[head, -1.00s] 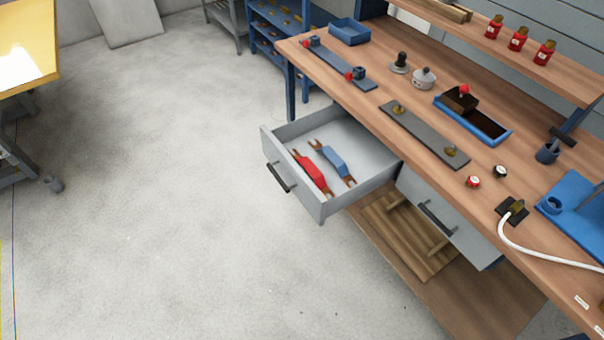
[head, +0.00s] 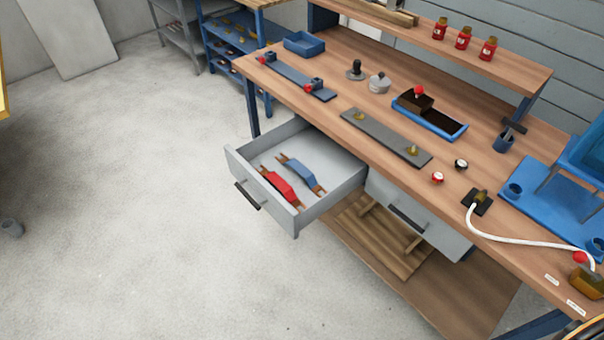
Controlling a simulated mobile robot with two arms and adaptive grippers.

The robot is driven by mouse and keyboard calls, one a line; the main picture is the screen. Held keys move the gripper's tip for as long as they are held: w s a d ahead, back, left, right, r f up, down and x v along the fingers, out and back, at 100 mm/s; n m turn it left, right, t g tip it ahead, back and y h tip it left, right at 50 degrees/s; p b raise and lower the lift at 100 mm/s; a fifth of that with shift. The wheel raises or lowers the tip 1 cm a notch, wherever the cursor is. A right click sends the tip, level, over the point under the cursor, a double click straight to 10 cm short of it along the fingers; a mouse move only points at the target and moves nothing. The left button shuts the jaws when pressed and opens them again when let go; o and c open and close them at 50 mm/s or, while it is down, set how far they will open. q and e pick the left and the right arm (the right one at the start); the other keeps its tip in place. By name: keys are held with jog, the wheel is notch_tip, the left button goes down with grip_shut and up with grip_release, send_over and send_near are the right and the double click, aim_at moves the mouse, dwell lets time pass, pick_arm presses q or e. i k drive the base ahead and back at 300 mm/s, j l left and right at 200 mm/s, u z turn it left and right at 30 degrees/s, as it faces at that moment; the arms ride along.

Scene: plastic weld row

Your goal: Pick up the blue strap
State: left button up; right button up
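The blue strap (head: 301,172) lies in the open drawer (head: 325,203) under the workbench. It has a blue middle and copper-coloured forked ends. A red strap (head: 279,185) of the same shape lies beside it on the left, nearer the drawer front. Both straps lie flat on the drawer floor and are fully visible. Neither of my grippers is in view.
The wooden workbench (head: 480,150) runs from upper left to lower right, with a blue tray, plates and a white hose on it. A second drawer (head: 420,220) is closed. A blue shelf (head: 225,50) stands behind.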

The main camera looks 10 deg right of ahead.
aim_at(311, 182)
jog(key=i+j+z, duration=0.65)
jog(key=k+l, duration=0.05)
